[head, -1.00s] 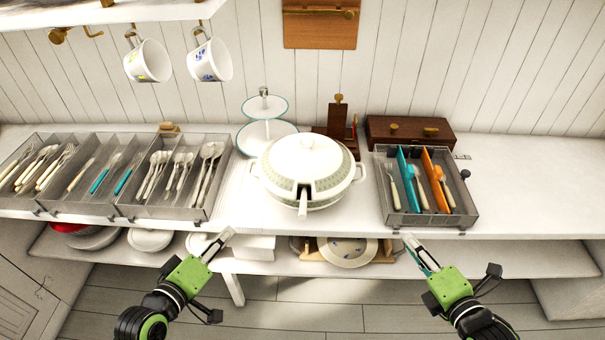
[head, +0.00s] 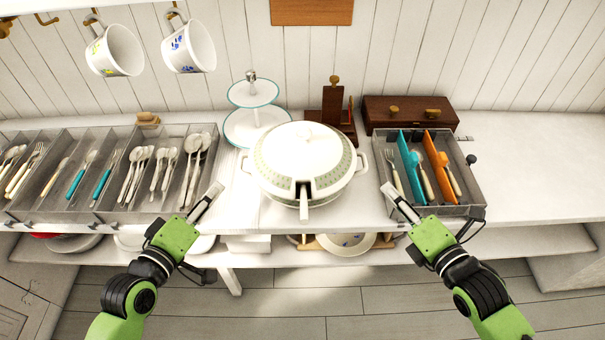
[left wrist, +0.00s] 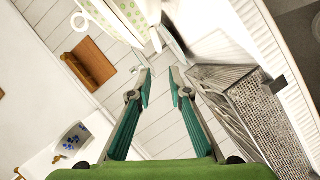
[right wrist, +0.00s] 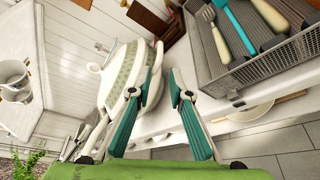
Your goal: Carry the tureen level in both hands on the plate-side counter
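The tureen (head: 300,160) is white with a green patterned band, a lid and a ladle handle sticking out at the front. It stands upright on the white counter (head: 265,212), with a small handle on each side. My left gripper (head: 207,200) is at the counter's front edge, left of the tureen and apart from it. Its fingers (left wrist: 160,88) are open and empty in the left wrist view. My right gripper (head: 396,198) is right of the tureen, by the cutlery box. Its fingers (right wrist: 166,88) are open and empty in the right wrist view, with the tureen (right wrist: 122,75) beyond them.
Cutlery trays (head: 110,185) stand to the left, and a cutlery box (head: 428,182) is close on the right. A tiered stand (head: 254,122) and a brown wooden box (head: 417,112) are behind. Cups (head: 188,45) hang at upper left. Plates (head: 344,243) sit on the lower shelf.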

